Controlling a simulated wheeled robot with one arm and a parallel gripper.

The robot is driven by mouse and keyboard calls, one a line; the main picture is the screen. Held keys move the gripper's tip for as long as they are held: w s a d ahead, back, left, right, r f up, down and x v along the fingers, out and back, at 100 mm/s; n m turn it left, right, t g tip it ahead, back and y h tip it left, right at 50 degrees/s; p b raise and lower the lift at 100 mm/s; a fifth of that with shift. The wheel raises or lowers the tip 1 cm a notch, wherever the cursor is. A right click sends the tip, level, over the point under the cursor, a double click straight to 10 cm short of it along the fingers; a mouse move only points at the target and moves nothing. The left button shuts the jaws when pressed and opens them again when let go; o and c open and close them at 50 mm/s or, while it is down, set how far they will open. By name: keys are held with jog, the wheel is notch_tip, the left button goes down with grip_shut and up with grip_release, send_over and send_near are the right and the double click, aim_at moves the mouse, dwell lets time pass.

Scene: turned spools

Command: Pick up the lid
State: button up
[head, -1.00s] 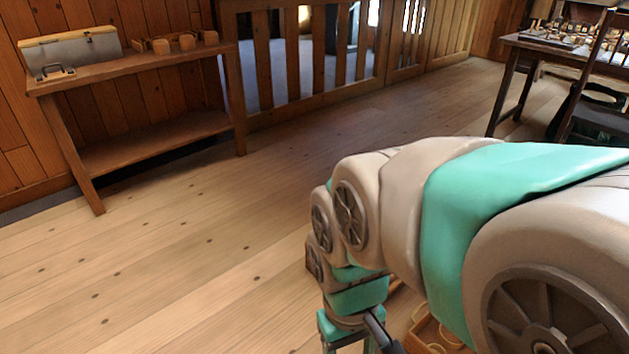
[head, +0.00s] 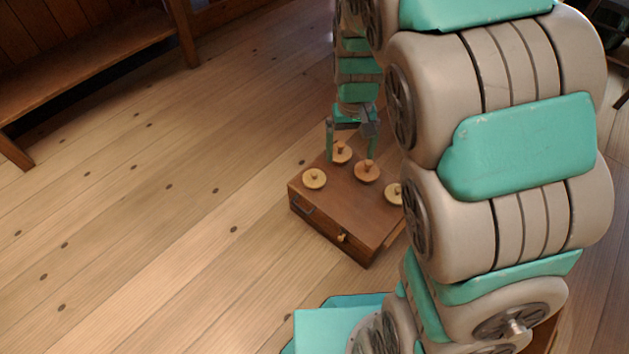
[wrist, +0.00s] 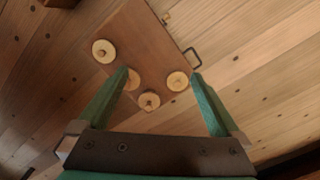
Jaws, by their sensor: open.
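Several round, pale wooden lids with small centre knobs lie on top of a brown wooden box (head: 350,212). In the head view one is at the back (head: 341,152), one at the left (head: 315,179), one in the middle (head: 366,170) and one at the right, partly hidden by my arm (head: 394,193). I cannot tell which is the task's lid. My gripper (head: 350,150) is open and empty, pointing down over the box's back part. In the wrist view the gripper's fingers (wrist: 160,76) are spread; the left finger partly covers one lid (wrist: 132,79).
The box has a dark handle (head: 302,205) and a small knob (head: 342,237) on its sides. A wooden bench (head: 90,75) stands at the upper left. The plank floor (head: 150,240) left of the box is clear. My arm hides the box's right side.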

jog(key=n+b, duration=0.1)
jog(key=b, duration=0.3)
send_over(314, 172)
jog(key=shift+t, duration=0.3)
jog(key=f, duration=1.6)
jog(key=shift+s+d+f, duration=0.25)
jog(key=shift+s+f, duration=0.15)
jog(key=shift+w+a+f+b, duration=0.2)
jog(key=shift+f+b, duration=0.1)
jog(key=shift+f, duration=1.7)
jog(key=shift+w+a+f+b, duration=0.15)
jog(key=shift+f+b, duration=0.15)
jog(key=shift+f, duration=1.65)
jog(key=shift+d, duration=0.1)
jog(key=c, duration=1)
jog(key=shift+r, duration=0.1)
